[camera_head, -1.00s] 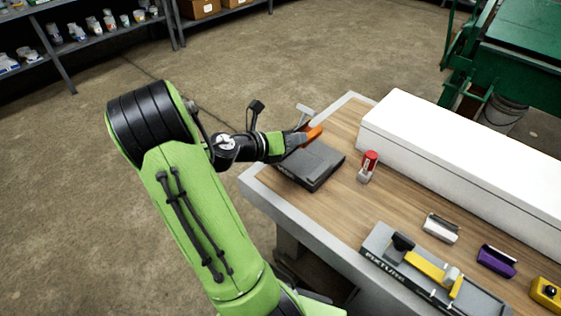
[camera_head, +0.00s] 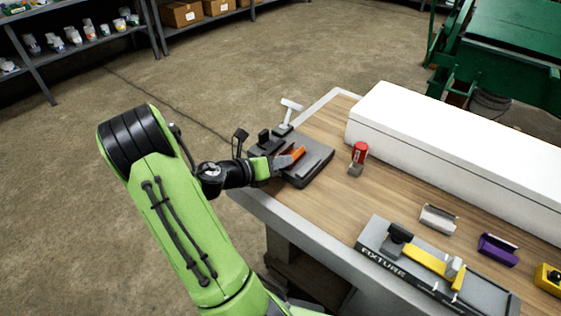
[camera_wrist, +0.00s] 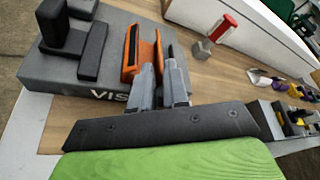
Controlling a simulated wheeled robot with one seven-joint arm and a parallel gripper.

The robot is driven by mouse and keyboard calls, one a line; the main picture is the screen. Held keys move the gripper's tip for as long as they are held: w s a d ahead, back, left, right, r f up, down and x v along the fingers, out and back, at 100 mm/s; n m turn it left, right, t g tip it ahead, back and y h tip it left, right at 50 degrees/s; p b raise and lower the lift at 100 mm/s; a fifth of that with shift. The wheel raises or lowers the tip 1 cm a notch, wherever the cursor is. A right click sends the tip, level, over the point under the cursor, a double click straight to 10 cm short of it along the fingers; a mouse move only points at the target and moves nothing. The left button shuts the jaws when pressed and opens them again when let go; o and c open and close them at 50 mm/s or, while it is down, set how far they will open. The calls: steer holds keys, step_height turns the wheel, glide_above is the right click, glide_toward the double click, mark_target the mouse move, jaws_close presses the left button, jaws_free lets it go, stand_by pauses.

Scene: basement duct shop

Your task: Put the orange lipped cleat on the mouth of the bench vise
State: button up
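The orange lipped cleat (camera_head: 297,154) is held at the tips of my gripper (camera_head: 286,161), over the bench vise. In the wrist view the cleat (camera_wrist: 146,50) stands on edge, with its near side between the two grey fingers (camera_wrist: 160,85). The bench vise (camera_head: 318,165) is a dark grey block at the table's far left corner, with black upright jaw pieces (camera_head: 266,138). In the wrist view the vise (camera_wrist: 60,75) shows part of its lettering; the cleat is right of its black jaw pieces (camera_wrist: 93,52). I cannot tell whether the cleat touches the vise.
A red-topped grey item (camera_head: 358,158) stands right of the vise. A long white box (camera_head: 440,140) lines the table's back. A fixture (camera_head: 375,238) with a yellow bar, a light grey piece (camera_head: 438,219) and a purple piece (camera_head: 497,250) lie to the right. Bare wood lies between.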

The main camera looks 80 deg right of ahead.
steer(key=shift+o, duration=1.1)
steer(key=shift+w+a+r, duration=0.2)
steer(key=shift+w+r, duration=0.05)
steer(key=w+a+r+m+t+y+p, duration=0.1)
steer(key=w+a+r+m+t+y, duration=0.2)
steer(key=a, duration=0.4)
steer(key=w+a+r+m+t+y+p, duration=0.1)
steer(key=w+a+m+t+p, duration=0.1)
steer(key=w+a+m, duration=0.4)
steer(key=w+a+r+m+t+y+p, duration=0.1)
steer(key=w+a+r+m+t+y, duration=0.15)
steer(key=a, duration=0.65)
steer(key=s+a+r+m+t+y, duration=0.1)
steer(key=a+r+m+t+y, duration=0.1)
steer(key=a, duration=0.6)
steer(key=s+a+r+m+t+y, duration=0.1)
steer(key=a+r+m+t+y, duration=0.2)
steer(key=a, duration=0.6)
step_height(320, 180, up, 2)
steer(key=shift+s+a+r+m+t, duration=0.3)
steer(key=shift+s+m+t, duration=0.1)
steer(key=shift+m+t, duration=0.45)
